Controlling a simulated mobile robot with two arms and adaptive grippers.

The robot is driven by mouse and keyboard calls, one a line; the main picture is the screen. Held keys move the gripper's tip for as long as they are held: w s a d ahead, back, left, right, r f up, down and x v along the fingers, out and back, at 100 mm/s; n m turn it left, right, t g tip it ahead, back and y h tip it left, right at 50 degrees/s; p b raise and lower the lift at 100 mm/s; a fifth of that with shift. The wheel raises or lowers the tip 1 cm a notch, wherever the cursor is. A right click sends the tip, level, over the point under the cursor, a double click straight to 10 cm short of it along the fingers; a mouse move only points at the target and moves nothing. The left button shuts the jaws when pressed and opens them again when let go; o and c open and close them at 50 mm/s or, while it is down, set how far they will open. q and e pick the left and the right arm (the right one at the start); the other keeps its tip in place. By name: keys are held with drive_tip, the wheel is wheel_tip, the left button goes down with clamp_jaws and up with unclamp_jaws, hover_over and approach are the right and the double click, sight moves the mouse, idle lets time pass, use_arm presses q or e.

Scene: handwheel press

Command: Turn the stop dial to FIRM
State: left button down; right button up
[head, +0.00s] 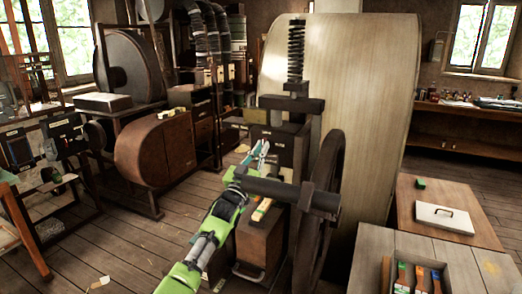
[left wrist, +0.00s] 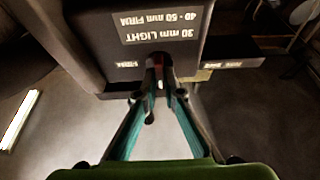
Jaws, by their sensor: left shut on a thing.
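The stop dial (left wrist: 158,72) is a small dark knob with a reddish mark on the front of the dark press body. My left gripper (left wrist: 160,95) has its teal fingers closed in on the dial from both sides. A label plate (left wrist: 160,25) above it reads, upside down, "30 mm LIGHT" and "40-50 mm FIRM". A small tag (left wrist: 115,64) left of the dial seems to read FIRM. Where the dial points is unclear. In the head view my left gripper (head: 263,148) reaches the press body (head: 282,145), and the dial is too small to make out. My right gripper is out of view.
A dark handwheel (head: 322,205) stands close right of my left arm, with a thick horizontal bar (head: 285,192) across the front. A tall spring (head: 296,50) rises above the press. A bench with a crate of coloured items (head: 420,277) is at lower right.

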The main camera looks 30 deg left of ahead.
use_arm(q)
drive_tip(key=shift+m, duration=0.3)
drive_tip(key=m+g+h+p, duration=0.2)
drive_tip(key=m, duration=0.5)
drive_tip(key=m+g+h+p, duration=0.1)
drive_tip(key=m+h+p, duration=0.1)
drive_tip(key=m, duration=0.5)
drive_tip(key=m+g+h+p, duration=0.2)
drive_tip(key=m+h, duration=0.1)
drive_tip(key=m, duration=0.4)
drive_tip(key=shift+a+r+m+g+p, duration=0.2)
drive_tip(key=shift+m+g+p, duration=0.1)
drive_tip(key=shift+m, duration=0.1)
drive_tip(key=shift+f, duration=0.1)
drive_tip(key=c, duration=2.2)
unclamp_jaws()
